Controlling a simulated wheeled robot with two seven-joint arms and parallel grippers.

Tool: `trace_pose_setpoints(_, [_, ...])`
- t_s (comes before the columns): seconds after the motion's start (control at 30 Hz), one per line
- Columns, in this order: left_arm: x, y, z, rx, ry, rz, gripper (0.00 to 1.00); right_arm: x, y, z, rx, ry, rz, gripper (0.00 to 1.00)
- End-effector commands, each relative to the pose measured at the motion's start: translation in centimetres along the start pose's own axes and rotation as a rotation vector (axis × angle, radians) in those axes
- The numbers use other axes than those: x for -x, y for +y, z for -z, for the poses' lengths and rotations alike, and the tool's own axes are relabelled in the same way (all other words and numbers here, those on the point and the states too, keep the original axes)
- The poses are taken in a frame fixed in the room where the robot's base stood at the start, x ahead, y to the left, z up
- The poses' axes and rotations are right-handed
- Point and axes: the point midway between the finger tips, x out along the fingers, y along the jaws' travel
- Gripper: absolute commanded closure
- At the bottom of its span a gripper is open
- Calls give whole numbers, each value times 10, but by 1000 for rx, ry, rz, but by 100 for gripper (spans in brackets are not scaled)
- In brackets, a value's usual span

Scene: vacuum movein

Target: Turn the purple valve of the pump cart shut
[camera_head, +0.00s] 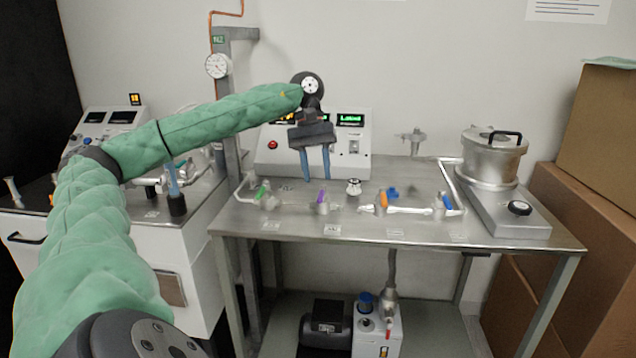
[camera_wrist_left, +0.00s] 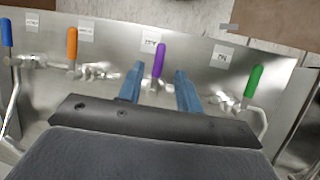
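The purple valve handle (camera_head: 321,196) stands on a metal valve body along the front of the steel cart top. In the left wrist view the purple handle (camera_wrist_left: 159,60) points away from the gripper, in line with the gap between the fingers. My left gripper (camera_head: 317,180) hangs above and just behind the purple valve, fingers pointing down. Its two blue fingers (camera_wrist_left: 160,78) are apart with nothing between them; the handle appears beyond them, and I cannot tell the exact distance. My right gripper is in neither view.
A green valve (camera_head: 262,191) is left of the purple one; orange (camera_head: 383,200) and blue (camera_head: 447,202) valves are right. A control box (camera_head: 345,160) stands behind, and a metal pot (camera_head: 492,160) at the right.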

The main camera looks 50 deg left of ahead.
Motion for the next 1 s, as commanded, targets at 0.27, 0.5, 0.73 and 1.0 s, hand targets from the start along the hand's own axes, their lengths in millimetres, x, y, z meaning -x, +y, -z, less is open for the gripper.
trace_pose_setpoints(0.27, [32, 0, 0, -1, -1, -1, 65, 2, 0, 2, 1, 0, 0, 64])
trace_pose_setpoints(0.5, [37, 0, 0, 0, -1, 1, 65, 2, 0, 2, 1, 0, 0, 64])
trace_pose_setpoints(0.73, [37, -1, 0, 0, -1, 1, 65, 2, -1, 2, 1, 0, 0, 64])
trace_pose_setpoints(1.0, [37, -1, 0, 0, -1, 1, 65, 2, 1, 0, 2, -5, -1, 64])
